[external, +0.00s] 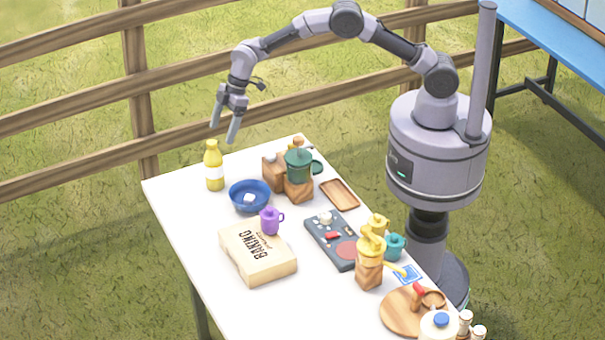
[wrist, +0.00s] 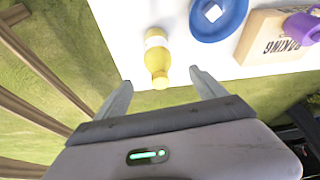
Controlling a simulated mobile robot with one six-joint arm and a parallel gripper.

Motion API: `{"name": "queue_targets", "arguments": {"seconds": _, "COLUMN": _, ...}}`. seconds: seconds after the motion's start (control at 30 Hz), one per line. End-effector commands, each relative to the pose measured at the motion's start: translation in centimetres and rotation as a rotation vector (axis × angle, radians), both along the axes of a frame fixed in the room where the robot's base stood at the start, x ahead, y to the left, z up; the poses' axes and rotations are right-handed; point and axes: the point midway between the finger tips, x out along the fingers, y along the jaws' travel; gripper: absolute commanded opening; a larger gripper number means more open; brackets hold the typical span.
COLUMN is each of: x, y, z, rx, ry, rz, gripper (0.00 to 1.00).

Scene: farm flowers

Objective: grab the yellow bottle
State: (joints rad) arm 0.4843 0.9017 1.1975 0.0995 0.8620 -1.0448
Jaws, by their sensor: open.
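The yellow bottle (external: 214,170) has a pale label and stands upright near the far left corner of the white table. In the wrist view the yellow bottle (wrist: 157,62) shows ahead of the fingers, in line with the gap between them. My gripper (external: 226,132) is open and empty, above and slightly right of the bottle in the external view. It is apart from the bottle. In the wrist view my gripper (wrist: 157,88) has its two fingers spread wide, one on each side of the bottle's line.
The blue bowl (external: 249,196) with a white cube stands right of the bottle. The baking box (external: 258,252) and purple mug (external: 270,221) are nearer the front. A green grinder (external: 299,165) stands on a wooden block. The wooden fence (external: 139,90) runs behind the white table (external: 190,235).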

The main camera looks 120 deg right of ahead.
Motion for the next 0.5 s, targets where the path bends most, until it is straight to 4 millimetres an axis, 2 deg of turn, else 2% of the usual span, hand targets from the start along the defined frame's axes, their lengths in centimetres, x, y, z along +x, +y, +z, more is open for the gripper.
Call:
{"name": "queue_targets", "arguments": {"seconds": 0.03, "x": 0.5, "y": 0.1, "z": -1.8, "rx": 0.001, "ry": 0.002, "rz": -0.001, "gripper": 0.81}}
{"name": "queue_targets", "arguments": {"seconds": 0.1, "x": 1.2, "y": 0.2, "z": -3.4, "rx": 0.000, "ry": 0.000, "rz": -0.001, "gripper": 0.81}}
{"name": "queue_targets", "arguments": {"seconds": 0.33, "x": 2.5, "y": 0.2, "z": -6.3, "rx": 0.000, "ry": 0.000, "rz": 0.000, "gripper": 0.81}}
{"name": "queue_targets", "arguments": {"seconds": 0.5, "x": 3.7, "y": 0.1, "z": -9.7, "rx": 0.002, "ry": 0.001, "rz": -0.001, "gripper": 0.81}}
